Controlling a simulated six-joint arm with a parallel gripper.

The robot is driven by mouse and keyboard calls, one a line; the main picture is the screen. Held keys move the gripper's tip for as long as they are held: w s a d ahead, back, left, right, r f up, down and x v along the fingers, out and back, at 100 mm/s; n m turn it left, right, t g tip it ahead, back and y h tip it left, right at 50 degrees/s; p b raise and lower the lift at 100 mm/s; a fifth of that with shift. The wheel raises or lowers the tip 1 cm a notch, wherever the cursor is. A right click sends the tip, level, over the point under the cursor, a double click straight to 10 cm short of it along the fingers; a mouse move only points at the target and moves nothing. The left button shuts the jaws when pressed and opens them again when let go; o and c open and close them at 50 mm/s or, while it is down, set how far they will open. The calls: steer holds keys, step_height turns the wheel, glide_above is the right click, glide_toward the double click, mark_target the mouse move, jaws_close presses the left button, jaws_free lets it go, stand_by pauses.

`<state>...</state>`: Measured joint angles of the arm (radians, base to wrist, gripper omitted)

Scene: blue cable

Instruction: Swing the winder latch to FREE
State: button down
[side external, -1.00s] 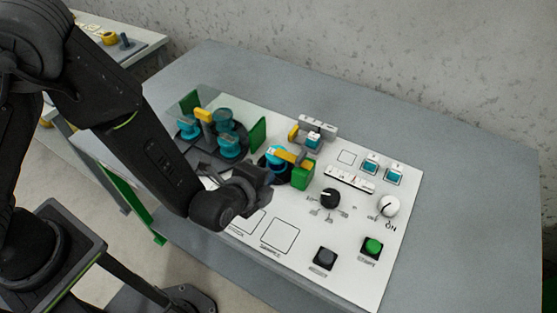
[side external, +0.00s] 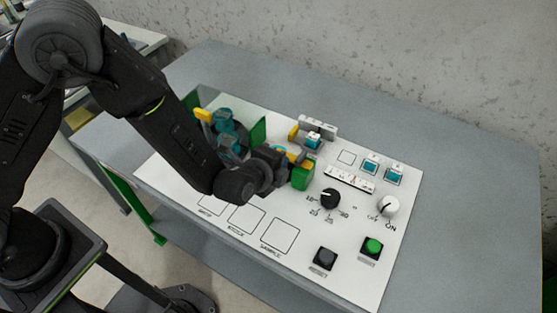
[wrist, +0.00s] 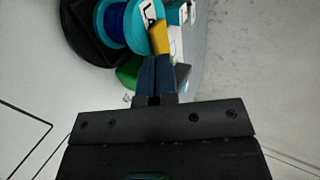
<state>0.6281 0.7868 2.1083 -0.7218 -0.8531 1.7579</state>
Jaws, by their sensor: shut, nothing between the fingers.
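The winder latch is a yellow lever; in the wrist view the yellow lever (wrist: 159,38) lies just beyond my fingertips, and I cannot tell if they touch it. In the side view only a small part of the yellow lever (side external: 293,157) shows beside a green block (side external: 301,176). The winder spool (wrist: 118,22), dark blue with teal flanges, is left of the lever in the wrist view and mostly hidden by my arm in the side view. My gripper (wrist: 155,60) is shut and empty. The latch's lettering is too small to read.
On the white panel (side external: 181,190) stand a black dial (side external: 329,198), a white ON/OFF knob (side external: 388,206), a green button (side external: 373,246) and a dark button (side external: 325,257). A teal-spool assembly (side external: 224,120) is behind my wrist. The printed squares at the front are clear.

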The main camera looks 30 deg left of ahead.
mark_target(282, 147)
steer(key=shift+w+a+m+h, duration=0.15)
steer(key=shift+m+h, duration=0.6)
steer(key=shift+h, duration=0.05)
steer(key=shift+w+a+m+h, duration=0.15)
steer(key=shift+m+h, duration=0.6)
steer(key=shift+h, duration=0.05)
steer(key=shift+w+a, duration=0.1)
steer(key=shift+w, duration=0.2)
steer(key=m+h, duration=0.1)
steer(key=w+m+g+h, duration=0.1)
steer(key=shift+w+a+m+g+h, duration=0.25)
steer(key=shift+a+m+g+h, duration=0.05)
steer(key=shift+a+m, duration=0.1)
steer(key=shift+w, duration=0.85)
steer(key=shift+w+d, duration=0.2)
steer(key=shift+w, duration=0.6)
steer(key=v, duration=1.3)
steer(key=shift+s+a+r, duration=0.2)
steer(key=shift+a+r, duration=0.05)
